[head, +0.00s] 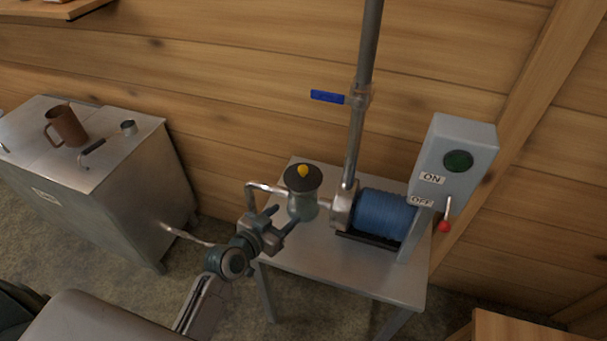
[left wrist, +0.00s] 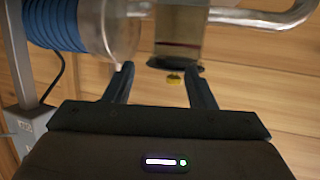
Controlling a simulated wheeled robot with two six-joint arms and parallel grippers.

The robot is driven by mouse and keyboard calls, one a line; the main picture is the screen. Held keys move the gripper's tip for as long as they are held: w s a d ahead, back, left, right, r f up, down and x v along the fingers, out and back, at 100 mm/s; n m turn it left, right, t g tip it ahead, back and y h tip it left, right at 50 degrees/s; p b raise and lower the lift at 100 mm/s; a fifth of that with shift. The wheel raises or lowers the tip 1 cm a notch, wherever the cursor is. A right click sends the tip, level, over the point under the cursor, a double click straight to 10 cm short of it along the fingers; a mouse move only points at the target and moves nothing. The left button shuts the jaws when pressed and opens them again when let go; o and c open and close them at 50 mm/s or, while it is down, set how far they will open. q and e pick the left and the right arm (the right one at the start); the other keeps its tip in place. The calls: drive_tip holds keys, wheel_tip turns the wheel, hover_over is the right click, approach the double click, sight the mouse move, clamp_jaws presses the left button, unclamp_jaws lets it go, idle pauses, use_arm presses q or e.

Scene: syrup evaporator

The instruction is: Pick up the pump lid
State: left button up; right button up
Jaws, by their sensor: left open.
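The pump lid (head: 302,180) is a dark round disc with a yellow knob (head: 303,170). It sits on top of a greenish canister (head: 303,209) on the metal table. My left gripper (head: 286,218) is open and empty, low on the near-left side of the canister. In the left wrist view, which looks upside down, the lid (left wrist: 176,66) and its yellow knob appear between the two spread fingertips (left wrist: 162,70), farther off. I cannot tell whether a finger touches the canister. My right gripper is not in view.
A bent pipe (head: 265,186) meets the canister from the left. A blue motor (head: 384,216), a vertical pipe (head: 366,60) with a blue valve handle (head: 327,97), and a switch box (head: 454,155) stand to the right. A metal evaporator (head: 150,190) with a brown mug (head: 67,125) is at left.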

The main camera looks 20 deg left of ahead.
sight(300, 171)
use_arm(q)
drive_tip(key=w+r+t, duration=0.1)
drive_tip(key=w, duration=0.2)
drive_tip(key=w+r+t+p, duration=0.1)
drive_tip(key=w+r, duration=0.1)
drive_tip(key=w, duration=0.1)
drive_tip(key=w+r+n+t, duration=0.1)
drive_tip(key=w, duration=0.2)
drive_tip(key=shift+a+r+y, duration=0.1)
drive_tip(key=shift+r+y, duration=0.2)
drive_tip(key=shift+r, duration=0.05)
drive_tip(key=p+x, duration=0.1)
drive_tip(key=x, duration=0.4)
drive_tip(key=shift+f+p, duration=0.2)
drive_tip(key=shift+p, duration=0.2)
drive_tip(key=shift+w+f, duration=0.1)
drive_tip(key=shift+w, duration=0.2)
drive_tip(key=shift+s, duration=0.1)
drive_tip(key=shift+c, duration=0.9)
drive_tip(key=c, duration=0.9)
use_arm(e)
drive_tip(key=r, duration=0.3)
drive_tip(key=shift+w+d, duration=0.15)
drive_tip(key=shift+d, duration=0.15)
